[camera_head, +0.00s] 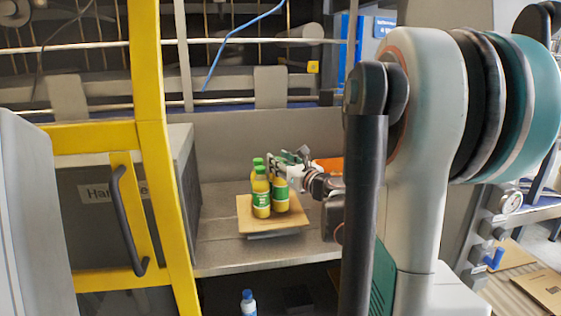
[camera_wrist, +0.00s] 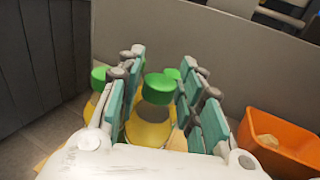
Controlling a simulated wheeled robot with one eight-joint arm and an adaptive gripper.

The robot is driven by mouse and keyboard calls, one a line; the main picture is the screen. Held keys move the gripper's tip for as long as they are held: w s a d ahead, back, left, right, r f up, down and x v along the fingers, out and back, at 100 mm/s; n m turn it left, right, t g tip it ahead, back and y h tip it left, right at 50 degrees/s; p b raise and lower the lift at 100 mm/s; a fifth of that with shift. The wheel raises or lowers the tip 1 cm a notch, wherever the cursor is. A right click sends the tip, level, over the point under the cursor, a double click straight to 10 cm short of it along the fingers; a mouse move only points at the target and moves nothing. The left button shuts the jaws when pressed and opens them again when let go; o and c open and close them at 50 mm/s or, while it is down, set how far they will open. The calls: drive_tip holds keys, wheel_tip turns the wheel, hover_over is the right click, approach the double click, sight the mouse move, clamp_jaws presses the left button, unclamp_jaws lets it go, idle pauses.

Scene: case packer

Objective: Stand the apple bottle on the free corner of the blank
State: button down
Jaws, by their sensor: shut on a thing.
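The blank (camera_head: 247,222) is a tan board lying on the grey worktop. Several yellow bottles with green caps and green labels are grouped over it. My gripper (camera_head: 285,163) reaches in from the right and is shut around the right-hand bottle (camera_head: 280,198). In the wrist view that bottle's yellow body (camera_wrist: 148,130) lies between the teal finger pads of my gripper (camera_wrist: 162,100). The bottle looks upright, at or just above the blank; I cannot tell if its base touches. A front bottle (camera_head: 261,205) and a back bottle (camera_head: 258,163) stand to its left. The label wording is unreadable.
An orange bin (camera_head: 328,164) sits right of the blank, also seen in the wrist view (camera_wrist: 285,145). A grey wall (camera_head: 235,140) rises behind the worktop. A yellow-framed door (camera_head: 150,130) stands at the left. A blue-capped bottle (camera_head: 248,304) is below the worktop.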

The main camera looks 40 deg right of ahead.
drive_tip(key=shift+f, duration=0.8)
idle(0.5)
drive_tip(key=c, duration=1)
unclamp_jaws()
drive_tip(key=s+a, duration=0.2)
drive_tip(key=s, duration=0.9)
drive_tip(key=shift+s, duration=0.4)
